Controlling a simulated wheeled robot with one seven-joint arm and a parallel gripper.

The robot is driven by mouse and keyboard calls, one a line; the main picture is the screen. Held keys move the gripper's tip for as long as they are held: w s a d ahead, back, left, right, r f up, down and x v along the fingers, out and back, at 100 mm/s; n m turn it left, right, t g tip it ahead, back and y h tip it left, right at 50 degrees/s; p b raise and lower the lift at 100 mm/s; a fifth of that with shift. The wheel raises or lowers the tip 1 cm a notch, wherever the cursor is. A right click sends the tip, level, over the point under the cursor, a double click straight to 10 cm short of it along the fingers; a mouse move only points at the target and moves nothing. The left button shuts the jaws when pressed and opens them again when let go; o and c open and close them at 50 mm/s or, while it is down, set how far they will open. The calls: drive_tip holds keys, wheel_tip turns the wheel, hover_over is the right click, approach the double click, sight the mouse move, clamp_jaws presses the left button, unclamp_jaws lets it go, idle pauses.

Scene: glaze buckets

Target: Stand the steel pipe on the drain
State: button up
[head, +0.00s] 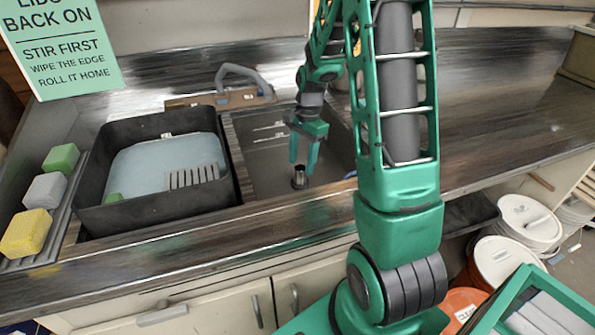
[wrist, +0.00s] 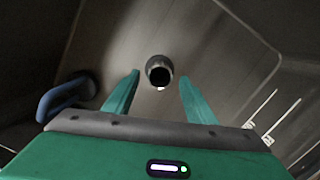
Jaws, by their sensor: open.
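The steel pipe (head: 299,178) is a short grey tube in the right sink basin (head: 262,150). It appears upright, with its dark open end facing up towards the wrist camera (wrist: 159,64). I cannot make out the drain apart from the pipe, so whether the pipe stands on it is unclear. My gripper (head: 303,166) is open and points down over the pipe. In the wrist view, the pipe's end shows between the tips of my two green fingers (wrist: 159,76), with a gap on each side.
A black tub (head: 90,200) with pale blue liquid fills the left basin. Green, grey and yellow sponges (head: 24,232) lie at far left. A grey faucet (head: 245,75) stands behind. A blue curved object (wrist: 65,97) lies left in the wrist view. The right counter (head: 490,110) is clear.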

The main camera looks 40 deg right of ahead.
sight(303, 166)
drive_tip(key=r, duration=0.6)
drive_tip(key=shift+d+r, duration=0.35)
drive_tip(key=shift+d, duration=0.05)
drive_tip(key=s+a+r+n, duration=0.1)
drive_tip(key=s+r+n, duration=0.1)
drive_tip(key=s, duration=0.7)
drive_tip(key=s+a+r+n, duration=0.2)
drive_tip(key=s+r+n, duration=0.1)
drive_tip(key=s, duration=0.6)
drive_tip(key=s+a+r+n+h, duration=0.1)
drive_tip(key=s+n, duration=0.3)
drive_tip(key=s, duration=0.5)
drive_tip(key=shift+s+a+r+n, duration=0.15)
drive_tip(key=shift+s+r+n, duration=0.25)
drive_tip(key=shift+r, duration=0.3)
drive_tip(key=shift+s+a+f, duration=0.1)
drive_tip(key=shift+s+a, duration=0.05)
drive_tip(key=shift+s, duration=0.3)
